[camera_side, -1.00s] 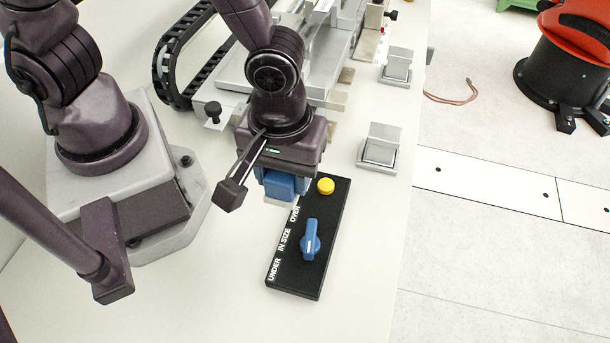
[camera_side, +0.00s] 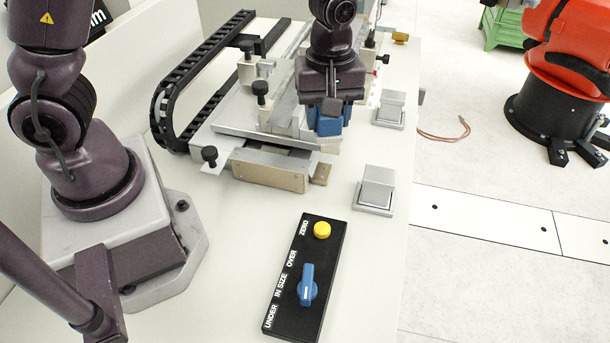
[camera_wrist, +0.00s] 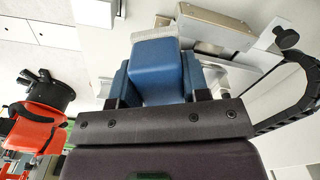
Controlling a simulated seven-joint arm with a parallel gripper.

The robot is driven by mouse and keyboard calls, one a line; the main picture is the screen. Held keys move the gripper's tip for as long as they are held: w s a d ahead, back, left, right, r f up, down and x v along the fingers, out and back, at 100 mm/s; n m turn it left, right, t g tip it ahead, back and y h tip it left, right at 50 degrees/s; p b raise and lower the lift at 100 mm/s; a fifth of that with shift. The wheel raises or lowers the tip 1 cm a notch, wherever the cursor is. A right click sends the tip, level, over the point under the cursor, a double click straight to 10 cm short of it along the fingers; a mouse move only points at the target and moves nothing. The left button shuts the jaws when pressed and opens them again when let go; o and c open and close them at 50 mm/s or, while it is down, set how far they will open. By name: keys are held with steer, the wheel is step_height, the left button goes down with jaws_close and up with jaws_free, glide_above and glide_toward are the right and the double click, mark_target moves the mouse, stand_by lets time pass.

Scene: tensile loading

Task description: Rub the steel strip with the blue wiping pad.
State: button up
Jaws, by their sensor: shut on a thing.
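My gripper (camera_side: 327,122) is in the side view, pointing down at the front right of the clamping machine. It is shut on the blue wiping pad (camera_wrist: 158,68), whose blue body and pale grey underside show between the blue fingers in the wrist view. I cannot tell whether the pad touches anything below. I cannot single out the steel strip for sure; several grey metal bars and plates lie on the machine, and my arm covers part of them.
The machine has black knobs (camera_side: 261,90) and a tan front block (camera_side: 270,178). A black cable chain (camera_side: 190,75) curves at its left. Metal blocks (camera_side: 376,188) stand to the right. A black panel (camera_side: 306,280) with a blue switch and yellow button lies in front, with clear bench around it.

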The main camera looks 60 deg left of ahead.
steer(key=w+a+r+n, duration=0.2)
steer(key=a, duration=0.7)
steer(key=w+a+r+n, duration=0.2)
steer(key=a, duration=0.8)
steer(key=shift+w+d+f, duration=0.1)
steer(key=shift+w+f, duration=0.05)
steer(key=shift+f, duration=2.85)
steer(key=shift+w+f, duration=0.15)
steer(key=shift+f, duration=0.8)
steer(key=shift+w+a, duration=0.55)
steer(key=shift+a, duration=0.15)
steer(key=shift+c, duration=0.3)
steer(key=shift+w+a, duration=3.1)
steer(key=shift+a, duration=0.05)
steer(key=shift+s+d, duration=3.8)
steer(key=shift+d, duration=0.1)
step_height(320, 180, up, 8)
steer(key=shift+r, duration=0.15)
